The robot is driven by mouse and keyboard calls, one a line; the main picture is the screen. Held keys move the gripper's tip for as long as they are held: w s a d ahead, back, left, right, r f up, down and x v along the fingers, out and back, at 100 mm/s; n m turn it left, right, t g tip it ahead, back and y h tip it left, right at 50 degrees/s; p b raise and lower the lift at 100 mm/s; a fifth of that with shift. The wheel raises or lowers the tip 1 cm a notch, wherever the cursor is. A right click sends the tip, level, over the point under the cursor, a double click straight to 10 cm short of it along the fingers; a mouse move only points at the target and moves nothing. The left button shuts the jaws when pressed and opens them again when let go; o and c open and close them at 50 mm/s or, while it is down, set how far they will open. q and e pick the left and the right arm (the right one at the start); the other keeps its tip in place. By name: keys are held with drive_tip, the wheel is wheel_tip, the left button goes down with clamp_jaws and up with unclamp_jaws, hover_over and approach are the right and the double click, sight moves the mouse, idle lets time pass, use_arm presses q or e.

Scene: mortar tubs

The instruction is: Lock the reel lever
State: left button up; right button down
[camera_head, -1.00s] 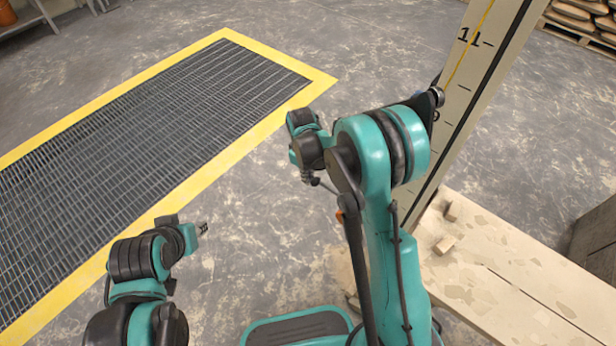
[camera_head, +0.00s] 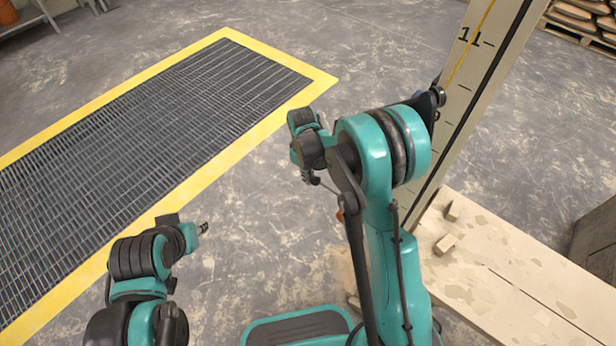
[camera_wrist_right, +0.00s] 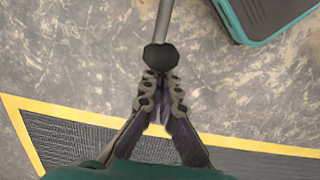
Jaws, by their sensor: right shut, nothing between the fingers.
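The lever shows in the right wrist view as a grey rod (camera_wrist_right: 165,20) with a black knob (camera_wrist_right: 161,57) at its near end. My right gripper (camera_wrist_right: 161,80) is shut and holds nothing; its fingertips are right at the knob, and I cannot tell whether they touch it. In the head view my right gripper (camera_head: 308,178) is small and partly hidden by its own wrist, beside a thin rod (camera_head: 329,187). The reel itself I cannot make out behind my right arm. My left gripper (camera_head: 204,227) is low on the left, away from the lever; its finger state is too small to tell.
A tall marked post (camera_head: 468,85) with a yellow cord (camera_head: 470,40) stands right of my right arm. A yellow-edged floor grating (camera_head: 150,135) fills the left. The floor between is clear.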

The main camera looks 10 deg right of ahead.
drive_tip(key=shift+r, duration=0.15)
drive_tip(key=shift+r+p, duration=0.5)
drive_tip(key=shift+r, duration=0.2)
drive_tip(key=w+a+r+p, duration=0.2)
drive_tip(key=r, duration=0.4)
drive_tip(key=w+a+r+p, duration=0.2)
drive_tip(key=r+p, duration=0.1)
drive_tip(key=r, duration=0.3)
drive_tip(key=shift+r, duration=0.25)
